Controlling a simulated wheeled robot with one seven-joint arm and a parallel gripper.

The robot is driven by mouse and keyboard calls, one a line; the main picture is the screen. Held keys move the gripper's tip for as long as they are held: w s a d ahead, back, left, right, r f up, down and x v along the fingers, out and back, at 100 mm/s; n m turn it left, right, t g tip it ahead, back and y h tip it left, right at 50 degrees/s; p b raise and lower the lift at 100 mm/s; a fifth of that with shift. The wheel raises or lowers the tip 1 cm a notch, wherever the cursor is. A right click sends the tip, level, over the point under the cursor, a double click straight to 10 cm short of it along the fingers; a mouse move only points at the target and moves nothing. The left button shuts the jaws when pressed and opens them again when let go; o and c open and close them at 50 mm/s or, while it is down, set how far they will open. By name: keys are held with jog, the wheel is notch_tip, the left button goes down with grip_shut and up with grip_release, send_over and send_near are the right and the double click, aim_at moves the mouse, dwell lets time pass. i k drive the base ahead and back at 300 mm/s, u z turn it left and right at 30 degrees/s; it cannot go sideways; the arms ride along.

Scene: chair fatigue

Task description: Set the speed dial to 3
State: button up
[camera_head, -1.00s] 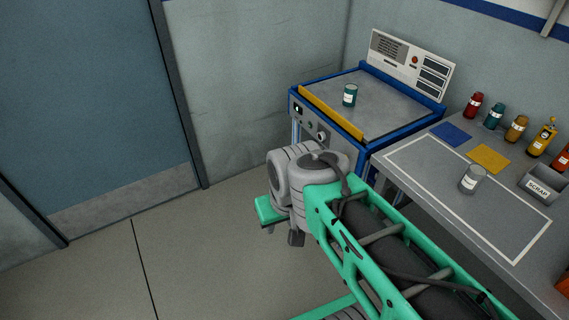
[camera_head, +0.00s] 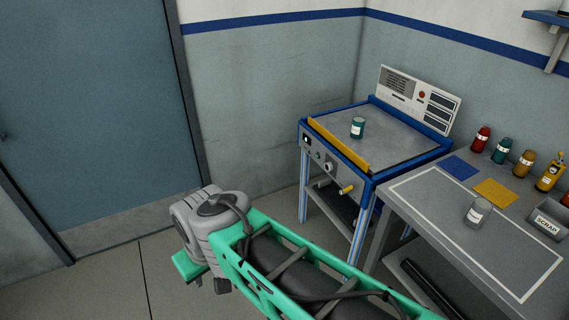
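A round dial (camera_head: 328,167) sits on the grey front panel of the blue-framed machine (camera_head: 304,170). It is the likely speed dial, but its markings and setting are too small to read. A switch (camera_head: 306,141) and a smaller knob (camera_head: 315,155) are to its upper left, and a yellow-handled crank (camera_head: 347,189) is to its lower right. My gripper (camera_head: 190,280) is at the lower left, well left of and apart from the panel. Its fingers are mostly hidden behind my arm, so its opening cannot be made out.
A teal can (camera_head: 357,128) stands on the machine's top behind a yellow bar (camera_head: 338,145). On the right, a grey bench (camera_head: 424,205) holds a grey can (camera_head: 478,212), several bottles and a scrap bin (camera_head: 546,222). The floor before the door (camera_head: 95,110) is clear.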

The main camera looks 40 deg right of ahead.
aim_at(328, 166)
jog(key=z, duration=0.05)
jog(key=i, duration=1.1)
jog(key=z, duration=0.6)
